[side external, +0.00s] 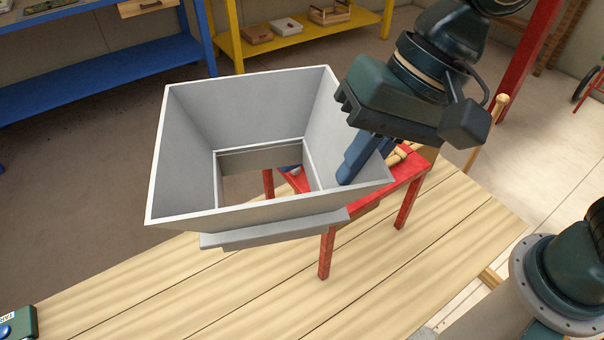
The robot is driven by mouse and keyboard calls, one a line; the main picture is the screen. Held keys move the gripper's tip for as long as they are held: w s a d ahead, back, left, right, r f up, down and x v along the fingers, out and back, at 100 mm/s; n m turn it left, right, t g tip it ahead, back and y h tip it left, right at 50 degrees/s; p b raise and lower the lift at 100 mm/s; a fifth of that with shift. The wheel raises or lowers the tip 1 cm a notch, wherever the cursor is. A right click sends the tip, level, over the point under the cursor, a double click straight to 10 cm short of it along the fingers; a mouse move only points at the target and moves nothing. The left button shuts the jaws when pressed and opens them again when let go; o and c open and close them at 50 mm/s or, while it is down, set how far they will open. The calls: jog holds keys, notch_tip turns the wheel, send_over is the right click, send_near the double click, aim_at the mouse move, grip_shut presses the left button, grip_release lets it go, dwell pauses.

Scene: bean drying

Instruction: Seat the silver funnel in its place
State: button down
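The silver funnel (185,140) is a large square hopper, wide at the top, with a square opening at the bottom and a flat collar below. It appears raised above the wooden table and looks roughly upright. My gripper (364,160) has blue fingers at the funnel's right wall, one on the inside face and the other partly hidden beyond the rim. It appears shut on that wall. A red stand (413,178) with legs on the table is below and to the right, partly covered by the funnel. Whether the funnel touches the stand cannot be told.
The wooden table (440,255) is bare at the front and right. A green box (20,324) sits at its left corner. A wooden-handled item (400,155) is near the stand. Blue (100,66) and yellow (300,40) shelves stand behind.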

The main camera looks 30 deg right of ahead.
jog(key=w+d+m+t+h, duration=0.3)
jog(key=w+d+m+h, duration=0.1)
jog(key=w+d+m, duration=0.9)
jog(key=shift+m, duration=0.5)
jog(key=f, duration=0.3)
jog(key=a+f, duration=0.1)
jog(key=shift+s+f, duration=0.25)
jog(key=shift+f, duration=0.2)
notch_tip(320, 180, down, 8)
jog(key=shift+f, duration=1.3)
jog(key=c, duration=1.6)
grip_release()
